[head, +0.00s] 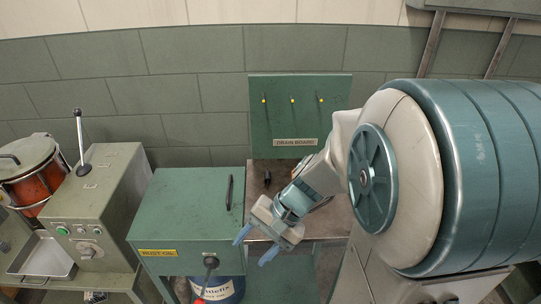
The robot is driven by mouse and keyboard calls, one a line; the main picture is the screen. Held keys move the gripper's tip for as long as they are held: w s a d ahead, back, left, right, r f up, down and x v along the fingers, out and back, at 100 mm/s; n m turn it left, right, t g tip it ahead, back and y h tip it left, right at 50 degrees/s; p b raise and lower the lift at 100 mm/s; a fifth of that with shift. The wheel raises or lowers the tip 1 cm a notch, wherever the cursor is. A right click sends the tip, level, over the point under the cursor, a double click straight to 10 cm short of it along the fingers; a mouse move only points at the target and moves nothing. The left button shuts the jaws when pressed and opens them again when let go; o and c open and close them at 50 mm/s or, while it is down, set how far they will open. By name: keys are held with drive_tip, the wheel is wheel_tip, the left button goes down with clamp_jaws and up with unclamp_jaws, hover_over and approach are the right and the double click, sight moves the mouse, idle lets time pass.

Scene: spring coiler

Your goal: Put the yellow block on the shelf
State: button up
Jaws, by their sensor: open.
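I do not see a yellow block in the head view. My gripper (255,246) is open, with its two blue fingertips apart and nothing visible between them. It hangs in front of the brown-topped bench (315,228), beside the right side of the green cabinet (190,205). A grey-green shelf (480,6) on brackets is cut off at the top right. My arm covers much of the right side of the picture and hides what lies behind it.
A green drain board (300,140) with small yellow-tipped pegs stands behind the bench. A small dark item (267,178) is at the bench's back. A lever machine (95,215), red pot (28,180) and metal tray (45,258) are left. A blue drum (217,288) is below.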

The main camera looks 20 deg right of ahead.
drive_tip(key=w+d+f+m+t+y+p, duration=0.1)
drive_tip(key=w+d+m+t+y+p, duration=0.2)
drive_tip(key=w+m+t, duration=0.4)
drive_tip(key=w+d+m+t+p, duration=0.2)
drive_tip(key=w+d+m, duration=0.3)
drive_tip(key=m, duration=0.3)
drive_tip(key=d+f+m+t+h+p, duration=0.1)
drive_tip(key=d+f+m+h, duration=0.1)
drive_tip(key=d+m+h, duration=0.1)
drive_tip(key=d+f+m+t+h+p, duration=0.1)
drive_tip(key=d+f+m+h, duration=0.1)
drive_tip(key=d, duration=0.4)
drive_tip(key=d+f+m+t+h+p, duration=0.1)
drive_tip(key=d+f+m+t+h, duration=0.1)
drive_tip(key=m, duration=0.4)
drive_tip(key=shift+d+f+m+h, duration=0.3)
drive_tip(key=shift+d+f+h, duration=0.5)
drive_tip(key=shift+d+f, duration=0.6)
drive_tip(key=shift+d, duration=0.2)
drive_tip(key=shift+w+f+b, duration=0.25)
drive_tip(key=shift+b, duration=0.85)
drive_tip(key=w+b, duration=0.1)
drive_tip(key=b, duration=0.2)
drive_tip(key=shift+f+b, duration=0.15)
drive_tip(key=shift+b, duration=0.2)
drive_tip(key=shift+w+b, duration=0.1)
drive_tip(key=shift+b, duration=0.3)
